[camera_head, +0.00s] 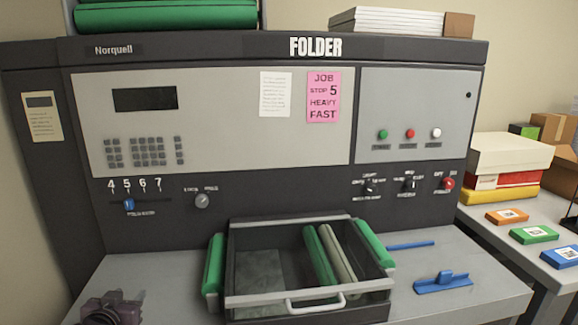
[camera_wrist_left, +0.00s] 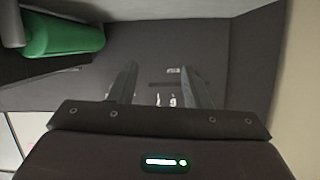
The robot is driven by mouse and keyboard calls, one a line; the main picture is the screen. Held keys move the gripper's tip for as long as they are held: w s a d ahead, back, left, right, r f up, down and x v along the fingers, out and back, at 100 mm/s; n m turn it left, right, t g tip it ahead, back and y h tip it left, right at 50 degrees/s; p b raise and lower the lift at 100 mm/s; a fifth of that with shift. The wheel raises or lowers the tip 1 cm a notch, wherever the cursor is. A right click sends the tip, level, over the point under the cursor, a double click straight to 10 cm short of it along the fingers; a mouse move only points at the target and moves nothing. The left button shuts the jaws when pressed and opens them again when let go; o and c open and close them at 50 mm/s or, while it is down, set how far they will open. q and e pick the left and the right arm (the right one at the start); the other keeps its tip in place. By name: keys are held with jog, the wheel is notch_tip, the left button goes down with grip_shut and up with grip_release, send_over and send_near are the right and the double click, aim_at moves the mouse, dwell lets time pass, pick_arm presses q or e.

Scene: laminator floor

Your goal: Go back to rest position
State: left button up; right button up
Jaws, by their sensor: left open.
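My left gripper (camera_head: 112,310) shows as a small dark shape at the lower left of the head view, over the grey table in front of the folder machine (camera_head: 270,200). In the left wrist view its two fingers (camera_wrist_left: 163,88) stand apart with nothing between them. A dark panel with small pale markings lies beyond the fingers. My right gripper is in neither view.
An open drawer tray (camera_head: 310,299) with rollers juts out front, between green side rollers (camera_head: 215,265). A blue piece (camera_head: 443,282) and a blue rod (camera_head: 410,245) lie to its right. A side table (camera_head: 500,235) carries boxes. A green roller (camera_wrist_left: 62,36) shows in the wrist view.

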pick_arm(q)
jog(key=s+d+f, duration=0.1)
jog(key=d, duration=0.1)
jog(key=s+d+f+g, duration=0.1)
jog(key=s+d+f, duration=0.1)
jog(key=s+d+f+g, duration=0.1)
jog(key=d+f, duration=0.1)
jog(key=shift+s+d+m+h, duration=0.2)
jog(key=shift+s+m+h, duration=0.05)
jog(key=shift+m+h, duration=0.15)
jog(key=s+d+f+m+g+h, duration=0.15)
jog(key=s+d+g, duration=0.25)
jog(key=s+d, duration=0.55)
jog(key=s+d+f+m+g+h, duration=0.1)
jog(key=s+d+f+g, duration=0.25)
jog(key=s+d, duration=0.6)
jog(key=s+a+f+g, duration=0.1)
jog(key=s+f, duration=0.1)
jog(key=f, duration=1.4)
jog(key=s+a+f+g, duration=0.1)
jog(key=s+a+f, duration=0.15)
jog(key=f, duration=1.25)
jog(key=s+a+f+g, duration=0.1)
jog(key=s+a+f, duration=0.1)
jog(key=s+f, duration=1.4)
jog(key=s, duration=0.3)
jog(key=shift+s+a+f, duration=0.15)
jog(key=shift+a+f, duration=0.15)
jog(key=shift+f, duration=0.1)
jog(key=shift+c, duration=0.2)
